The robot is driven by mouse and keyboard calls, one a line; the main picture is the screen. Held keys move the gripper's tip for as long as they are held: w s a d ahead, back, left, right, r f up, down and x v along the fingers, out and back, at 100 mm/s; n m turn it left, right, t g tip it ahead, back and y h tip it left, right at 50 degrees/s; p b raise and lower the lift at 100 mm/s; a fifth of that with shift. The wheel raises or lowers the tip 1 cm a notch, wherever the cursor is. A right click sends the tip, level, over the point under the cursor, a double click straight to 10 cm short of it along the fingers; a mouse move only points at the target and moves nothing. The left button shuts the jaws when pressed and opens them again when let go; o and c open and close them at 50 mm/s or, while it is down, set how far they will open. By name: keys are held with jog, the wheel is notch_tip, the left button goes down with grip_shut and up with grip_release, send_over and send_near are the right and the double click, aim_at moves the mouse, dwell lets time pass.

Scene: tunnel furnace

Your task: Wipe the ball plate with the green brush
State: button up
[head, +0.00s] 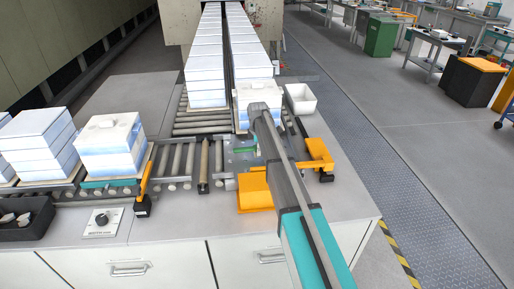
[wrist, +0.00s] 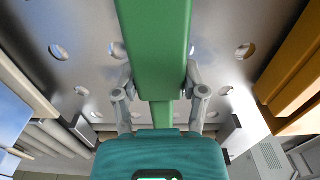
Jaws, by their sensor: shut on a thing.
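The green brush (wrist: 155,45) fills the upper middle of the wrist view. My gripper (wrist: 160,97) is shut on it, with one grey finger on each side. The ball plate (wrist: 90,30) is a grey metal sheet with several round holes, seen behind the brush in the wrist view. The brush lies across my view of the plate's middle. I cannot tell whether the bristles touch the plate. In the head view, my arm hides the gripper and most of the plate. A small green piece, probably the brush, shows left of the arm.
Stacked white-blue blocks (head: 108,140) stand on the roller conveyor (head: 177,162) at left, and long rows (head: 205,65) run into the furnace. A white bin (head: 300,98) stands behind right. Orange parts (head: 254,192) flank my arm. A black tray (head: 25,218) is at far left.

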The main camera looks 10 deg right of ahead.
aim_at(255, 160)
jog(key=shift+s, duration=0.1)
dwell(0.3)
jog(key=shift+s+f, duration=0.15)
jog(key=shift+s, duration=1.65)
jog(key=shift+s, duration=1.7)
jog(key=shift+a, duration=0.1)
jog(key=shift+a, duration=0.85)
jog(key=shift+w, duration=1.85)
